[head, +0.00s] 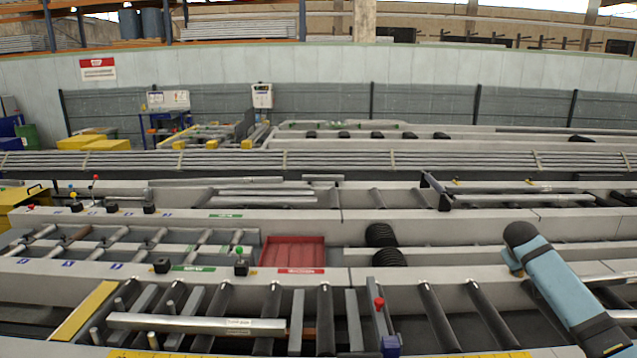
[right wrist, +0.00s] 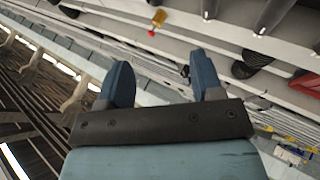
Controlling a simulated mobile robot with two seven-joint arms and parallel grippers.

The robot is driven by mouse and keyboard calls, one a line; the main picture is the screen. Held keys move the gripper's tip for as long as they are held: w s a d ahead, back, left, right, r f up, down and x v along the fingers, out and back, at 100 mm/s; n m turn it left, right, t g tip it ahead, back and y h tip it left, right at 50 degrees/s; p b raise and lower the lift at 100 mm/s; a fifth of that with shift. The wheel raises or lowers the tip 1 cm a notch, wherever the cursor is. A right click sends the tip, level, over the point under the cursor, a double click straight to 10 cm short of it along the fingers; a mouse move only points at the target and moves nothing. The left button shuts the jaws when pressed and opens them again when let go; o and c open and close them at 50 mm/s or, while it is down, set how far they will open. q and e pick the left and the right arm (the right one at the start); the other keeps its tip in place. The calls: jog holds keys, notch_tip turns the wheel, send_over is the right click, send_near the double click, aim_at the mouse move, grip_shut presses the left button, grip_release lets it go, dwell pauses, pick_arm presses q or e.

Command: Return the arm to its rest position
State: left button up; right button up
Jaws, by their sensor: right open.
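My right arm (head: 565,295) comes in at the lower right of the head view, a light blue link with dark ends, tilted up and to the left over the roller table. Its gripper cannot be made out in the head view. In the right wrist view my right gripper (right wrist: 158,78) shows two blue fingers spread apart on a dark bar. Nothing is between the fingers, and they touch nothing that I can see. My left arm and gripper are in neither view.
A silver bar (head: 197,324) lies across the dark rollers of the near table. A red tray (head: 292,251) sits behind it at the middle. A red-topped lever (head: 379,304) on a blue block stands at the front. Long grey rails (head: 400,160) cross behind.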

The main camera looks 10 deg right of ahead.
jog(key=w+a+r+n+t+y, duration=0.1)
jog(key=w+a+r+n+t, duration=0.2)
jog(key=w+r+t, duration=0.35)
jog(key=w+a+r+n+t+y, duration=0.25)
jog(key=w+r+n+t, duration=0.2)
jog(key=t, duration=0.35)
jog(key=s+a+f+g+y, duration=0.1)
jog(key=s+a+f, duration=0.4)
jog(key=a+f, duration=0.35)
jog(key=s+a+f+g+y, duration=0.1)
jog(key=s+a+f+y, duration=0.1)
jog(key=s+a+f, duration=0.6)
jog(key=s+a+f+g+y, duration=0.1)
jog(key=s+a+f+g, duration=0.1)
jog(key=a+f, duration=0.75)
jog(key=s+a+f+g+y, duration=0.1)
jog(key=s+a+f, duration=0.3)
jog(key=s, duration=0.6)
jog(key=s+a+f+m+g+y, duration=0.1)
jog(key=s+a+f, duration=0.3)
jog(key=s+a, duration=0.4)
jog(key=s+a+f+m+g+y, duration=0.1)
jog(key=s+a+f, duration=0.3)
jog(key=s, duration=0.7)
jog(key=shift+s+a, duration=0.3)
jog(key=shift+a, duration=0.75)
